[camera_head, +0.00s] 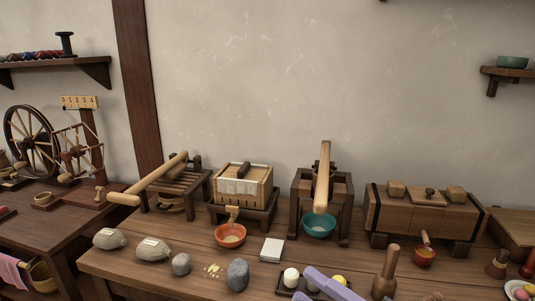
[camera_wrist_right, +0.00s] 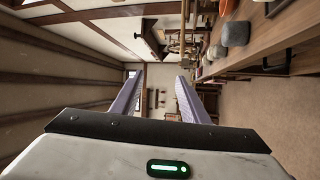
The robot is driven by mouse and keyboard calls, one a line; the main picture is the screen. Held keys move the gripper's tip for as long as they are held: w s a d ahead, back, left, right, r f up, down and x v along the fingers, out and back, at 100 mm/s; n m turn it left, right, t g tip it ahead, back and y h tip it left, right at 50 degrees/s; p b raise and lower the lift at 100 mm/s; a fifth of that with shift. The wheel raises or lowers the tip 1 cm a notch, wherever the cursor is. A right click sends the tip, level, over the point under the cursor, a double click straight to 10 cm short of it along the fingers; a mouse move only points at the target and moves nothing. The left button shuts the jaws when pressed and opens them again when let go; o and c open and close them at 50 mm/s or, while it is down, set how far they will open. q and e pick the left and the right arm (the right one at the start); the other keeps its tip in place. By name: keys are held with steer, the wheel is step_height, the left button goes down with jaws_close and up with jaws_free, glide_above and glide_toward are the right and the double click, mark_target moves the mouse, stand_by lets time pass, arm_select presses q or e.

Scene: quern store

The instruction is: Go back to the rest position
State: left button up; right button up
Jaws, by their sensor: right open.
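My right gripper (camera_head: 304,282) shows at the bottom of the head view as two purple fingers. They overlap the picture of a dark tray (camera_head: 285,291) with a white ball (camera_head: 291,277) and a yellow ball (camera_head: 340,281); I cannot tell the height between them. In the right wrist view my right gripper (camera_wrist_right: 157,84) is open, its two purple fingers wide apart with nothing between them. My left gripper is not in view.
The wooden bench (camera_head: 190,258) carries a grey stone (camera_head: 237,275), a white block (camera_head: 272,250), an orange bowl (camera_head: 230,235), a teal bowl (camera_head: 319,225) under a press, and a wooden pestle (camera_head: 385,272). A spinning wheel (camera_head: 30,140) stands at left.

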steer(key=s+d+f+m+t+h, duration=0.2)
steer(key=d+f+m+t+h, duration=0.15)
steer(key=f+m+h, duration=0.65)
steer(key=s+d+f+m+g+h, duration=0.2)
steer(key=s+f+m+g, duration=0.6)
steer(key=s+f+m, duration=0.5)
steer(key=s+d+f, duration=0.1)
steer(key=s+f, duration=0.2)
steer(key=f, duration=0.4)
steer(key=shift+s+d+f+m+h+p, duration=0.15)
steer(key=shift+s+d+m+h+p, duration=0.2)
steer(key=shift+d+m+h+p, duration=0.05)
stand_by(0.4)
